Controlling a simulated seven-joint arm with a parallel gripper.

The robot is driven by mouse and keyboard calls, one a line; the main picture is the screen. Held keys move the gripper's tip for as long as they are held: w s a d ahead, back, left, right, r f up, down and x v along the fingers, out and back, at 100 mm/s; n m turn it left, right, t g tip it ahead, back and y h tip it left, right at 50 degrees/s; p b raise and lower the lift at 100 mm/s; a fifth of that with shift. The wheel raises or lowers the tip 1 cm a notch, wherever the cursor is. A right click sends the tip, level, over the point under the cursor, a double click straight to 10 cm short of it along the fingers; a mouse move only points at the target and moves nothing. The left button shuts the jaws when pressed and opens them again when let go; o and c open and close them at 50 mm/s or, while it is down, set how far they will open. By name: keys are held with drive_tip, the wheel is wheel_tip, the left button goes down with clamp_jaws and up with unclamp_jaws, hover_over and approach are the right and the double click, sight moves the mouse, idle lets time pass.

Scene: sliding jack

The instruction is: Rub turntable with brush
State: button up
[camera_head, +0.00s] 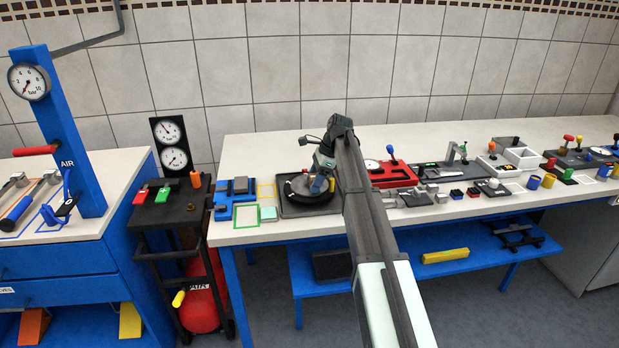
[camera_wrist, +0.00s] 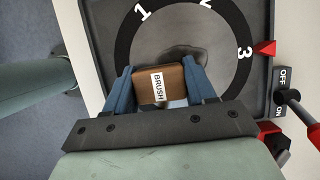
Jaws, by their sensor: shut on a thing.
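The brush (camera_wrist: 158,84) is a brown block with a white label reading BRUSH. My gripper (camera_wrist: 158,68) has blue fingers shut on it from both sides. The turntable (camera_wrist: 150,35) is a grey disc inside a black ring numbered 1, 2, 3, on a dark base. The brush is over the near part of the disc; I cannot tell whether it touches. A dark smudge (camera_wrist: 185,52) shows on the disc just beyond the brush. In the head view the turntable (camera_head: 297,188) is partly hidden by my gripper (camera_head: 322,180).
A red pointer (camera_wrist: 265,48) and an OFF/ON lever switch (camera_wrist: 291,96) stand right of the disc.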

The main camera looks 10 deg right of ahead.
sight(300, 180)
drive_tip(key=shift+w+a, duration=0.55)
drive_tip(key=shift+w, duration=0.45)
drive_tip(key=shift+w+a, duration=0.55)
drive_tip(key=shift+w, duration=0.5)
drive_tip(key=shift+w+a, duration=0.55)
drive_tip(key=shift+w, duration=0.45)
drive_tip(key=shift+s+d, duration=0.6)
drive_tip(key=shift+s, duration=0.05)
drive_tip(key=shift+s+d, duration=0.5)
drive_tip(key=shift+s, duration=0.35)
drive_tip(key=shift+s+d, duration=0.5)
drive_tip(key=shift+s, duration=0.4)
drive_tip(key=shift+s+d, duration=0.5)
drive_tip(key=shift+s, duration=0.35)
drive_tip(key=w+a, duration=0.1)
drive_tip(key=w, duration=0.1)
drive_tip(key=w+a, duration=0.1)
drive_tip(key=w, duration=0.1)
drive_tip(key=w+a, duration=0.1)
drive_tip(key=w, duration=0.1)
drive_tip(key=shift+w+a, duration=0.2)
drive_tip(key=shift+a, duration=0.1)
wheel_tip(300, 180, up, 8)
drive_tip(key=shift+r, duration=0.1)
